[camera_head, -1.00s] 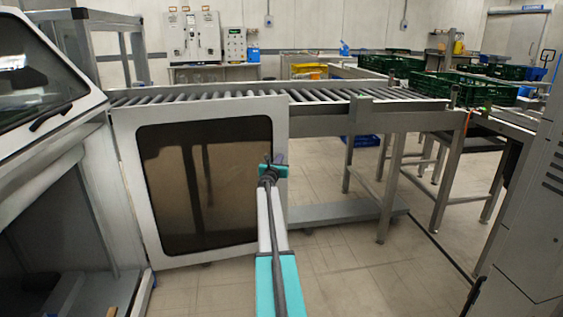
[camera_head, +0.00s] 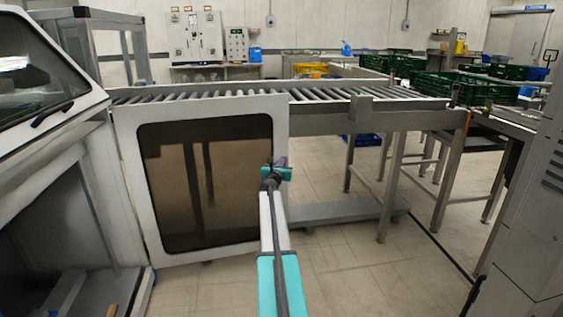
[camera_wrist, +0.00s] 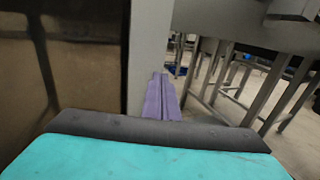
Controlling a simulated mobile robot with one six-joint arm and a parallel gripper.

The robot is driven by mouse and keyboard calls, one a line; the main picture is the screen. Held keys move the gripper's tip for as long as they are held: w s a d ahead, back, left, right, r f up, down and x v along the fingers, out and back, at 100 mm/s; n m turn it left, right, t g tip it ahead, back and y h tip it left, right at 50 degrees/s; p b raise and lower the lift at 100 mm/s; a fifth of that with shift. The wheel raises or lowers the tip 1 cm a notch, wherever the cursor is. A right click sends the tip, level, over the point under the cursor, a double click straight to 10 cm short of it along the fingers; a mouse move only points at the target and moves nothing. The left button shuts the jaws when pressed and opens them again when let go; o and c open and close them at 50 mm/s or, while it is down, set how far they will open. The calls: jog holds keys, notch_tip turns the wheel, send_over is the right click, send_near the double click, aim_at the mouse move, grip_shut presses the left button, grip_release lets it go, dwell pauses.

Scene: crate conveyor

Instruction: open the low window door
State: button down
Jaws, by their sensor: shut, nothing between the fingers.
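The low window door (camera_head: 202,112) has a pale frame and a dark see-through pane (camera_head: 205,185). It stands swung out from the machine at the left, in front of the roller conveyor. My gripper (camera_head: 279,161) is shut and empty at the door's right, free edge, about halfway up. In the wrist view, the purple fingers (camera_wrist: 161,98) are together beside the pale door frame (camera_wrist: 149,50), with the pane to the left. I cannot tell whether they touch the frame. No handle shows on the door.
The machine's low opening (camera_head: 75,235) shows at the left, below a slanted upper window (camera_head: 38,80). The roller conveyor (camera_head: 330,95) runs behind the door. Metal legs (camera_head: 393,185) and a low beam (camera_head: 335,211) stand to the right. Floor in front is clear.

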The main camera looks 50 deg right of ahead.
jog(key=s+a, duration=0.5)
jog(key=s, duration=0.2)
jog(key=shift+s+a, duration=0.35)
jog(key=shift+a, duration=0.05)
jog(key=shift+w, duration=0.1)
dwell(0.6)
